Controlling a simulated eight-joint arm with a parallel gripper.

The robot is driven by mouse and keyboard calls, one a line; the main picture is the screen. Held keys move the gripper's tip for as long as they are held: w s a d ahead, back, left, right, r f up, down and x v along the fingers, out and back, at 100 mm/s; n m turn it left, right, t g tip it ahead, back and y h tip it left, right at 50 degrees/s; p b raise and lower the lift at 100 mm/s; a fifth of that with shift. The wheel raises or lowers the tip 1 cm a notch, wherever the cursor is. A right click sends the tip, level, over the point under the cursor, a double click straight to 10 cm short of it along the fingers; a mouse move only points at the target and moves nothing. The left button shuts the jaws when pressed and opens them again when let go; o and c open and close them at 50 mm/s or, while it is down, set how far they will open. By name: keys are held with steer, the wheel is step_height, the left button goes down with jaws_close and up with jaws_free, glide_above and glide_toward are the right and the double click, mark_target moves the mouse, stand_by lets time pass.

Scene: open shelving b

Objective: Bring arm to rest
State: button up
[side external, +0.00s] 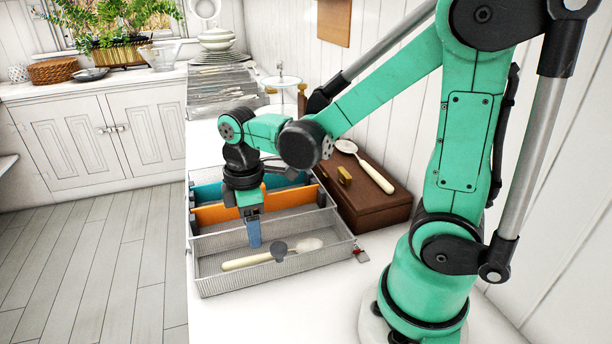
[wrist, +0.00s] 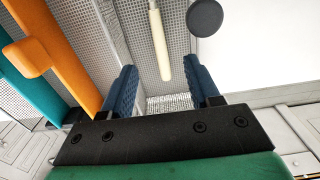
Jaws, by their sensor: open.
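My gripper (side external: 254,238) points down over the front compartment of a grey mesh tray (side external: 270,282) on the white counter. Its blue fingers also show in the wrist view (wrist: 161,74), spread apart with nothing held between them. A spoon with a cream handle (side external: 246,261) lies in that front compartment. The handle also shows in the wrist view (wrist: 159,44), beyond and between the fingertips. A dark round disc (side external: 277,249) overlaps the spoon in the side view; what it belongs to is unclear.
An orange divider (side external: 215,214) and a teal divider (side external: 208,193) stand behind the front compartment. A brown wooden box (side external: 385,206) beside the tray carries another spoon (side external: 372,175) and a brass-coloured piece (side external: 344,175). Stacked wire trays (side external: 222,88) stand farther back. White wall borders the right.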

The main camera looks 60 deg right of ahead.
stand_by(0.3)
step_height(320, 180, up, 7)
steer(key=a+m+t, duration=0.1)
steer(key=m+t, duration=0.6)
steer(key=m, duration=0.2)
steer(key=shift+s+a+f, duration=0.15)
steer(key=shift+s+a, duration=0.05)
steer(key=shift+s, duration=0.2)
